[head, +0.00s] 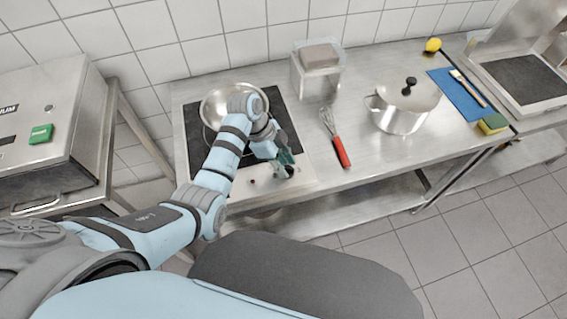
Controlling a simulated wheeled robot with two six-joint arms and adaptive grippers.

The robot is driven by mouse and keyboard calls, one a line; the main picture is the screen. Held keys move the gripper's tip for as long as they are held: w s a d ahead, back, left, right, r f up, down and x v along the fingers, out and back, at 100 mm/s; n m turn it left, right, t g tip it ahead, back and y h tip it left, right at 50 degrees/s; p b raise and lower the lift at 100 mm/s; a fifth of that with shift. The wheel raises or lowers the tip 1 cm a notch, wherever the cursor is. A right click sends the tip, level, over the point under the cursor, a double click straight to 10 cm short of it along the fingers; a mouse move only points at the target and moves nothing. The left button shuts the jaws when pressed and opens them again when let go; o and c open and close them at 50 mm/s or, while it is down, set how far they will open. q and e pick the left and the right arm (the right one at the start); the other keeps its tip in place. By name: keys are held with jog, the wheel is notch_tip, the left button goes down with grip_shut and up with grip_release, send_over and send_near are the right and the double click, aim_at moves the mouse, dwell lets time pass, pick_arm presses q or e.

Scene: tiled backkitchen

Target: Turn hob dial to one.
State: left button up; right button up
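The hob (285,122) is a black plate with a pale front panel (240,190), standing on the steel counter at left. A steel pan (212,108) sits on it, partly hidden by my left arm. A small red mark (252,182) shows on the front panel. My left gripper (287,171) is at the panel's right part, pointing down. A dark round shape at its fingertips seems to be the dial, mostly covered by the fingers. I cannot tell whether the fingers are closed on it, nor read the dial's setting. My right gripper is not in view.
Right of the hob are a grey container (314,78), a red-handled whisk (341,151) and a lidded pot (400,118). A blue board (462,98), a sponge (493,123) and a lemon (433,45) lie farther right. A steel machine (75,125) stands at left.

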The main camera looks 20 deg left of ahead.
pick_arm(q)
grip_shut()
jog(key=shift+m, duration=0.4)
jog(key=shift+w+m+g, duration=0.2)
jog(key=shift+m+g, duration=0.3)
jog(key=shift+m, duration=0.4)
jog(key=shift+w+m+g+y+b, duration=0.15)
jog(key=shift+m+g+b, duration=0.25)
jog(key=shift+m, duration=0.45)
jog(key=shift+s+m+g+y+b, duration=0.1)
jog(key=shift+m+g+y+b, duration=0.1)
jog(key=shift+m+b, duration=0.5)
jog(key=shift+m, duration=0.25)
grip_release()
